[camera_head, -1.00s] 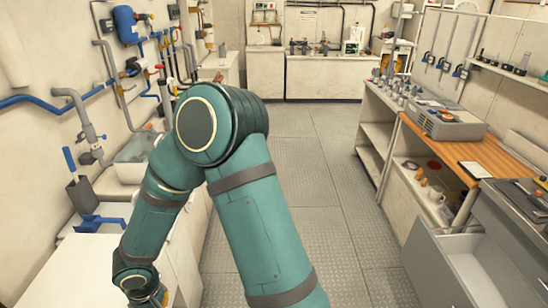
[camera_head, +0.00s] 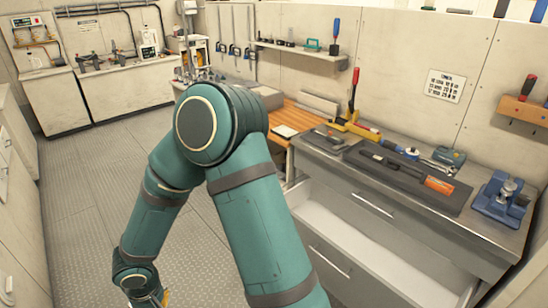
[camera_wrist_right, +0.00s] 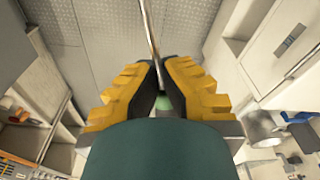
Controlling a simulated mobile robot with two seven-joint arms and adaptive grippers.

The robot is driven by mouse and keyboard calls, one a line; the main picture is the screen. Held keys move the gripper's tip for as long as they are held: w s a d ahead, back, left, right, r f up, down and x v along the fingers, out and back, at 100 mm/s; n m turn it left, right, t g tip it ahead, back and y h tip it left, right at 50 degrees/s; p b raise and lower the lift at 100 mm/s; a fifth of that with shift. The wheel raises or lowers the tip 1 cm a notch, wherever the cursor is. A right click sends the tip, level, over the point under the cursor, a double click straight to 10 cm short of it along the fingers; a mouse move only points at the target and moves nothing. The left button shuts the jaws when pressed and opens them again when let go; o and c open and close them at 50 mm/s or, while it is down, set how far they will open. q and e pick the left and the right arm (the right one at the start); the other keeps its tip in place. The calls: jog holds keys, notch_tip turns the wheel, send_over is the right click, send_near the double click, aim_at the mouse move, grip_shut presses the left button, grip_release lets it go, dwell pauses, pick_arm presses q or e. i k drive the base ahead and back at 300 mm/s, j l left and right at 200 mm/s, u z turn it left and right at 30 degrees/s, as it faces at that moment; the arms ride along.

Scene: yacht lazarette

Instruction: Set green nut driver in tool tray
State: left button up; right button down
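My right gripper (camera_wrist_right: 164,68) shows in the right wrist view with its yellow fingers closed around a thin tool. The tool has a long metal shaft (camera_wrist_right: 151,28) pointing up in the picture, and a bit of green (camera_wrist_right: 164,103) shows between the fingers; it appears to be the green nut driver. In the head view only a yellow edge of this gripper (camera_head: 164,298) shows at the bottom. A dark flat tray (camera_head: 386,176), likely the tool tray, lies on the grey workbench at the right, far from the gripper. My left gripper is not in view.
An orange-handled tool (camera_head: 439,185) lies on the dark tray. An open drawer (camera_head: 345,235) juts out below the bench top. Floor (camera_head: 90,210) at left is clear.

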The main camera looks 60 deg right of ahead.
aim_at(400, 179)
jog(key=z, duration=1.3)
jog(key=i+l, duration=0.2)
jog(key=l, duration=0.2)
jog(key=i+l+z, duration=0.15)
jog(key=l, duration=0.25)
jog(key=i+l, duration=0.25)
jog(key=l+z, duration=0.05)
jog(key=l, duration=0.1)
